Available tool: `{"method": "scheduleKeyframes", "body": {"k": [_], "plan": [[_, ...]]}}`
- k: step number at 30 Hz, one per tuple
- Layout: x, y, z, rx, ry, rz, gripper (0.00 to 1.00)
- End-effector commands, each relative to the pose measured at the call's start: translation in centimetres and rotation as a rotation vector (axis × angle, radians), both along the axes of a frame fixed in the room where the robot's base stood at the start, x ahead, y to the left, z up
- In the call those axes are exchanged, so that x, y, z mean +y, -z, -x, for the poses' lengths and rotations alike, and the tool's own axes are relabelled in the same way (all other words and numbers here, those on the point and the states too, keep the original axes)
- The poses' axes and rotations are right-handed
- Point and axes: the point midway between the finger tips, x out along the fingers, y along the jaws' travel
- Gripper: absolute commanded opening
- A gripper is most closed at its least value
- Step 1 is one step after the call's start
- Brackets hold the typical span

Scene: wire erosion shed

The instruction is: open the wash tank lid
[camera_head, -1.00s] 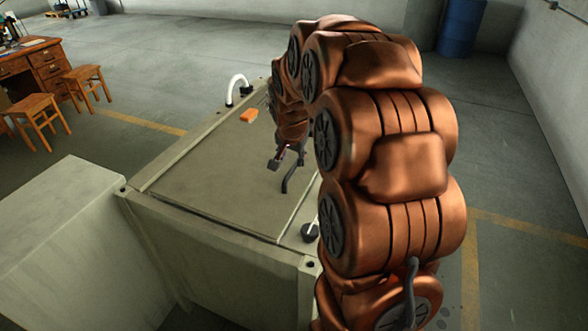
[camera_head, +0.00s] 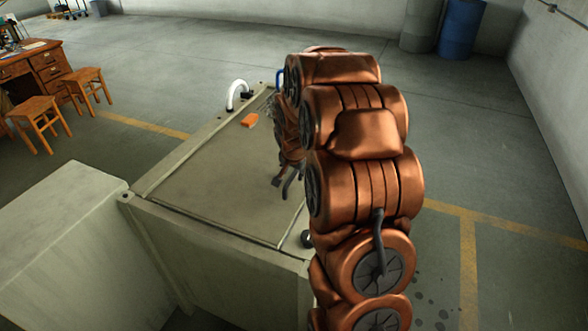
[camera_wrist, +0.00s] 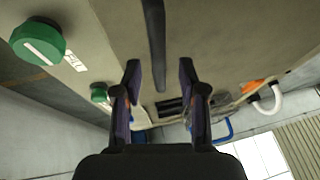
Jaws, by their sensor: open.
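The wash tank lid (camera_head: 215,180) is a flat grey-beige panel, lying closed on top of the tank (camera_head: 215,265). Its dark bar handle (camera_wrist: 154,40) runs lengthwise in the wrist view, with its lower end between my open fingers. My gripper (camera_wrist: 160,67) is open, with one finger on each side of the bar; I cannot tell whether either touches it. In the head view my gripper (camera_head: 279,180) is low over the right side of the lid, and my arm hides part of that side.
An orange block (camera_head: 249,120) lies on the lid's far end, near a white curved pipe (camera_head: 236,94). Green knobs (camera_wrist: 38,40) and a blue hose (camera_wrist: 223,131) show in the wrist view. A lower grey box (camera_head: 55,225) adjoins left. Floor to the right is clear.

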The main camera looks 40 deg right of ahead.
Motion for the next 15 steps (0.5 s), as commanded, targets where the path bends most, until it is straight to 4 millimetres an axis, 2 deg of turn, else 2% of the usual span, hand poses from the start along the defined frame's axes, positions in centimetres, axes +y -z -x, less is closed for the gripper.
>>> {"method": "scheduleKeyframes", "body": {"k": [5,12,15], "plan": [[-0.19,0.85,-0.22,0.003,0.0,-0.001,0.41],[-0.21,0.94,-0.26,0.002,-0.001,0.0,0.41],[-0.21,0.92,-0.27,0.002,-0.001,0.0,0.33]]}}
